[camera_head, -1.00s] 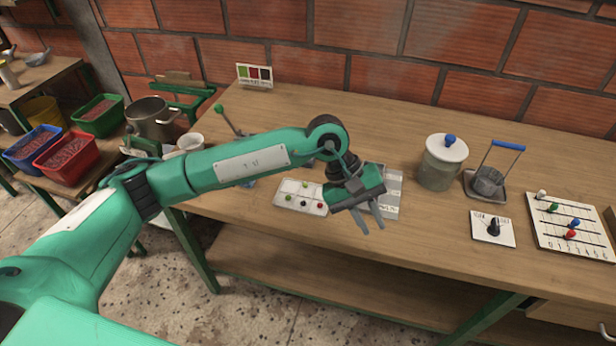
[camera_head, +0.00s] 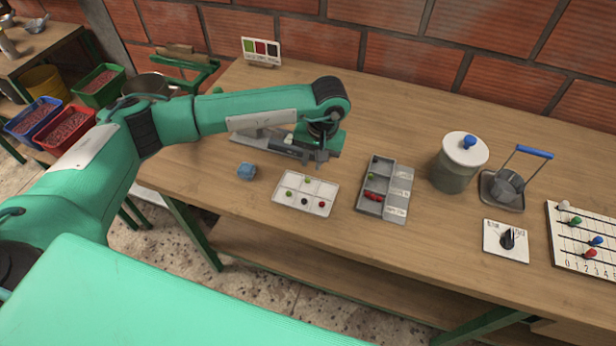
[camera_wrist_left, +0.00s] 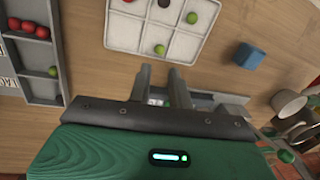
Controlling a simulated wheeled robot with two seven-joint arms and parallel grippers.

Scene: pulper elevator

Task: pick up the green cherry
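Two green cherries lie in a white sectioned tray (camera_head: 278,207): one in the near-left compartment (camera_head: 289,194) and one at the back (camera_head: 307,181). Both also show in the left wrist view, at the lower edge (camera_wrist_left: 160,49) and upper right (camera_wrist_left: 194,18) of the tray. A dark and a red cherry share the tray. Another green cherry (camera_head: 372,176) lies in the grey compartment tray (camera_head: 398,190), behind several red ones. My left gripper (camera_wrist_left: 161,82) is above the table, behind the white tray. Its fingers are apart with nothing between them. My right gripper is out of view.
A blue block (camera_head: 247,172) lies left of the white tray. A grey metal device (camera_head: 262,137) is beneath my left arm. A lidded jar (camera_head: 458,165), a blue-handled pan (camera_head: 505,188), a dial plate (camera_head: 506,241) and a slider board (camera_head: 585,240) stand right.

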